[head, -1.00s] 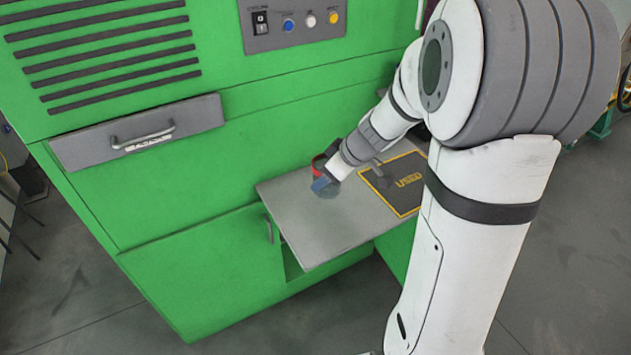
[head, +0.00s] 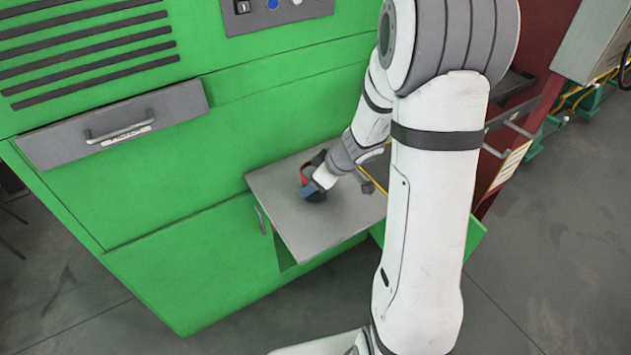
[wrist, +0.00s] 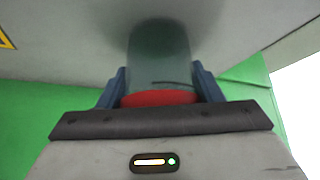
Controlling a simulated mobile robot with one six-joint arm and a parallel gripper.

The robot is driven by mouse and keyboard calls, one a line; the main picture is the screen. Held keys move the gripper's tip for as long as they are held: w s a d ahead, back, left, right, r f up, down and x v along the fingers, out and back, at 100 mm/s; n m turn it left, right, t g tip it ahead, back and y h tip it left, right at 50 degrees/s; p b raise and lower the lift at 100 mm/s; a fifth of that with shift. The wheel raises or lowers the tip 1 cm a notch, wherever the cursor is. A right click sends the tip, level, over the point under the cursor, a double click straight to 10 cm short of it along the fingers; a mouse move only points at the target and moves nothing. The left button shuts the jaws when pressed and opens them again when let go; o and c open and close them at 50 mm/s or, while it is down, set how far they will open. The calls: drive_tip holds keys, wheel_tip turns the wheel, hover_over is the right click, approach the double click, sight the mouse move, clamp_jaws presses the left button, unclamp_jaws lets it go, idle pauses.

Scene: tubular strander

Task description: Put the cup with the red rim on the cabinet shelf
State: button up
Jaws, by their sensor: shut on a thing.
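The cup with the red rim shows in the wrist view (wrist: 158,55) as a dark grey body with its red rim towards my gripper. My gripper (wrist: 160,88) is shut on the cup, with one blue finger on each side. In the head view my gripper (head: 314,188) is over the grey surface (head: 310,225) jutting from the green cabinet. The cup is at or just above this surface; I cannot tell whether it touches.
The green cabinet (head: 190,170) has a grey drawer (head: 115,130) with a handle at the left. A green panel with a handle (head: 261,219) is below the grey surface. The front left of the surface is clear.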

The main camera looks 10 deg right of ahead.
drive_tip(key=shift+f+b, duration=0.2)
drive_tip(key=shift+b, duration=0.15)
drive_tip(key=o, duration=1)
drive_tip(key=shift+r, duration=0.1)
drive_tip(key=shift+s+r+p, duration=0.1)
drive_tip(key=shift+p, duration=0.2)
drive_tip(key=shift+r+p, duration=0.2)
drive_tip(key=shift+p, duration=0.1)
drive_tip(key=v, duration=1.2)
drive_tip(key=shift+s+a+r+m+g+h, duration=0.35)
drive_tip(key=shift+s+a+r+m+h, duration=0.85)
drive_tip(key=shift+s, duration=1.65)
drive_tip(key=shift+s+a+r+m+g+h, duration=0.15)
drive_tip(key=shift+s+r+m+g+h, duration=0.4)
drive_tip(key=shift+s+m, duration=1.8)
drive_tip(key=shift+s+a+r+m+g+h, duration=0.1)
drive_tip(key=shift+s+a+r+m+h, duration=0.8)
drive_tip(key=shift+s, duration=2.4)
drive_tip(key=shift+d+r+y, duration=0.15)
drive_tip(key=shift+r+y, duration=0.1)
drive_tip(key=shift+y, duration=0.1)
